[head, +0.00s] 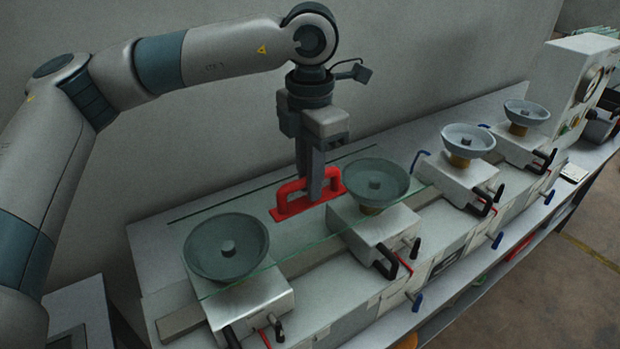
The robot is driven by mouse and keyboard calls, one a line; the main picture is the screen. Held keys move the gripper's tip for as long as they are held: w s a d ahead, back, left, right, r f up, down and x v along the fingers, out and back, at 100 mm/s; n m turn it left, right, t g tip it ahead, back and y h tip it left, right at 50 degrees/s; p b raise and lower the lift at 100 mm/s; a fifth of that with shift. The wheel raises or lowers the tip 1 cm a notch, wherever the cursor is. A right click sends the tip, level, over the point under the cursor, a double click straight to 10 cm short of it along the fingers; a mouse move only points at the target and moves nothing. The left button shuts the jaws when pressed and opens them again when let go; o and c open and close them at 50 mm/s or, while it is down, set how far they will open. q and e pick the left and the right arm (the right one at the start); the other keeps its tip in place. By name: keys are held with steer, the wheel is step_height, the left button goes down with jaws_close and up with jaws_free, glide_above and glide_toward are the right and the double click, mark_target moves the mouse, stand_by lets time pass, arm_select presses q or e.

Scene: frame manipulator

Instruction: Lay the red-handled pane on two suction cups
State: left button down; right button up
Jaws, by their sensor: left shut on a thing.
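The clear glass pane (312,236) is level or nearly so, with its red handle (291,206) on top. My left gripper (315,192) points down and is shut on the red handle. The pane spans the near-left suction cup (205,263) and the second suction cup (358,192), which show green-tinted through the glass. I cannot tell whether the pane touches the cups or hangs slightly above them. Two more suction cups, the third (480,139) and the far one (528,112), are bare to the right. My right gripper is out of view.
The cups stand on metal blocks in a row along a grey bench (152,262). Black, red and blue levers stick out along the front. A white box with a gauge (567,85) stands at the far right end. A wall rises close behind the bench.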

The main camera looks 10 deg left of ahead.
arm_select(q)
steer(key=shift+b, duration=0.4)
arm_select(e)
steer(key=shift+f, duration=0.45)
arm_select(q)
steer(key=c, duration=1.8)
jaws_free()
steer(key=shift+o, duration=0.8)
steer(key=shift+f, duration=0.15)
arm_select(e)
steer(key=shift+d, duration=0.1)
